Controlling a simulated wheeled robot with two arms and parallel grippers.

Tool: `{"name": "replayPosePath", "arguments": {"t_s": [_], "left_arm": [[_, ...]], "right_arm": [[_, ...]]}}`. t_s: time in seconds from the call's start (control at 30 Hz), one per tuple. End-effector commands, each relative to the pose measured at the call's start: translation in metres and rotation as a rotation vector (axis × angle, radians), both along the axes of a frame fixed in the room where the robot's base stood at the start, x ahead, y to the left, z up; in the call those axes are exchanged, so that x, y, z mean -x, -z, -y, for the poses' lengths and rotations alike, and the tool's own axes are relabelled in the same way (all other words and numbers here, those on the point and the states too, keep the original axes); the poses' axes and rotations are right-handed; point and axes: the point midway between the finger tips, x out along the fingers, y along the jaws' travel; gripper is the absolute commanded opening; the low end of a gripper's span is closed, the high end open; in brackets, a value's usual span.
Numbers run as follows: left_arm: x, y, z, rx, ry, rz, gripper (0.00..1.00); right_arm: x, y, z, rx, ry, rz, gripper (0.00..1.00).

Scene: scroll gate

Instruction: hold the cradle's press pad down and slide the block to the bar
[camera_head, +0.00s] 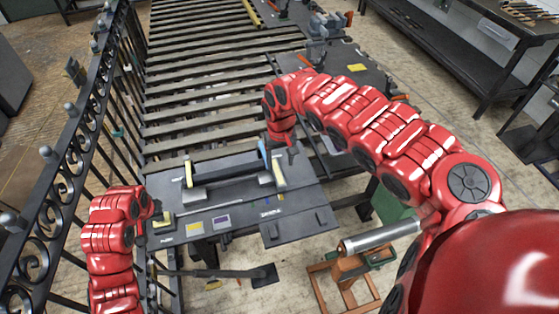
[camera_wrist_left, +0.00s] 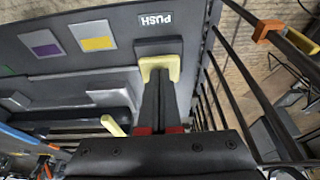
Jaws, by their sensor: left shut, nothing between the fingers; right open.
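The cradle is a dark bench plate (camera_head: 240,222) with two grey feet, the left one (camera_head: 195,194) and the right one (camera_head: 265,179). A dark bar (camera_head: 232,161) spans behind them, with pale yellow pieces at its ends. My left gripper (camera_head: 152,216) is shut and empty at the plate's left edge. In the left wrist view its fingertips meet a pale yellow piece (camera_wrist_left: 160,68) at the dark press pad (camera_wrist_left: 158,46), beside a PUSH label (camera_wrist_left: 155,19). My right gripper (camera_head: 291,150) is open beside the blue strip (camera_head: 264,154) at the right end. I cannot tell which piece is the block.
Yellow (camera_head: 195,228) and purple (camera_head: 222,220) labels mark the plate's front. A black iron railing (camera_head: 60,160) runs along the left. A slatted roller bed (camera_head: 205,105) lies behind. An orange stand (camera_head: 345,275) is on the floor at front right.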

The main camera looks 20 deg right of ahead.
Motion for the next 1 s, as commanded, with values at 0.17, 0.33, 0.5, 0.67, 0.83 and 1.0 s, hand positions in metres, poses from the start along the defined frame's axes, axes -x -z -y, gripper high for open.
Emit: {"name": "replayPosePath", "arguments": {"t_s": [0.17, 0.33, 0.5, 0.67, 0.83, 1.0], "left_arm": [[0.0, -0.013, -0.001, 0.0, -0.001, -0.002, 0.0], [0.001, -0.025, 0.0, 0.0, 0.0, -0.002, 0.0], [0.0, -0.037, 0.0, -0.001, 0.0, 0.001, 0.0], [0.0, -0.048, 0.0, 0.0, 0.001, 0.002, 0.0], [0.0, -0.057, 0.0, 0.0, 0.001, 0.001, 0.0], [0.0, -0.056, 0.0, -0.001, 0.001, 0.0, 0.0]], "right_arm": [[0.0, -0.007, 0.0, 0.0, 0.0, 0.0, 0.68], [0.0, -0.012, 0.0, 0.0, 0.0, 0.0, 0.68], [0.0, -0.017, 0.0, 0.0, 0.0, 0.0, 0.68], [0.0, -0.023, 0.0, 0.0, 0.0, 0.0, 0.68], [0.0, -0.027, 0.0, 0.0, 0.0, 0.0, 0.68], [0.0, -0.027, 0.0, 0.0, 0.0, 0.0, 0.68]]}}
